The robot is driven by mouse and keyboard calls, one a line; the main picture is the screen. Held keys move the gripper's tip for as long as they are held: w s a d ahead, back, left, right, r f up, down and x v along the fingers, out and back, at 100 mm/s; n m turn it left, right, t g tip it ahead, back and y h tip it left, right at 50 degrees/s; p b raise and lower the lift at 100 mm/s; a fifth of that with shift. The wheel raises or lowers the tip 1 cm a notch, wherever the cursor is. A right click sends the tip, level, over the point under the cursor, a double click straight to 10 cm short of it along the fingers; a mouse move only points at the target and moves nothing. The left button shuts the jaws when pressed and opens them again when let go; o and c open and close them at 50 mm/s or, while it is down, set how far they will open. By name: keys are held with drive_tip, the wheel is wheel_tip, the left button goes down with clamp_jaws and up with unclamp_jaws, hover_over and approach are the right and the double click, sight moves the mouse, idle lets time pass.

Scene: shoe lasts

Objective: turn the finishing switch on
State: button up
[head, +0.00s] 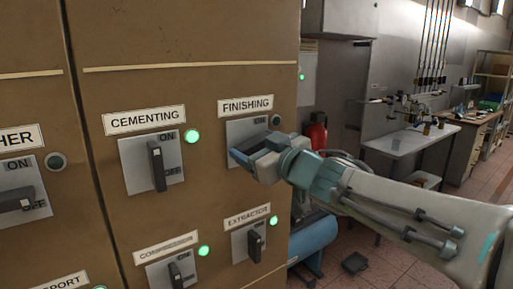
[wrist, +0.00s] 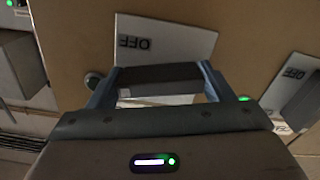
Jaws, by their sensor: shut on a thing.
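The finishing switch's grey plate (head: 240,127) is under the FINISHING label (head: 246,105) on the brown cabinet. My gripper (head: 243,155) is at the plate's lower part. In the wrist view my gripper (wrist: 160,88) is shut on the dark switch handle (wrist: 160,74), which spans between the two fingers. The plate (wrist: 185,38) with an upside-down OFF shows behind it, and the dark lamp (wrist: 93,80) is at the left.
The cementing switch (head: 157,165) with a lit green lamp (head: 192,136) is to the left. The extractor switch (head: 255,243) is below, also with a green lamp. A red extinguisher (head: 316,135) and a blue tank (head: 312,238) stand beyond the cabinet's right edge.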

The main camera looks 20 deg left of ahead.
drive_tip(key=n+b, duration=0.1)
drive_tip(key=n, duration=0.3)
drive_tip(key=shift+f+n, duration=0.1)
drive_tip(key=shift+n, duration=0.2)
drive_tip(key=n+b, duration=0.1)
drive_tip(key=n, duration=0.2)
drive_tip(key=shift+n, duration=0.3)
drive_tip(key=n+b, duration=0.2)
drive_tip(key=n, duration=0.4)
drive_tip(key=shift+n, duration=0.3)
drive_tip(key=o, duration=1)
drive_tip(key=shift+d, duration=0.1)
drive_tip(key=v, duration=1.3)
drive_tip(key=shift+s+d, duration=0.2)
drive_tip(key=shift+s, duration=0.05)
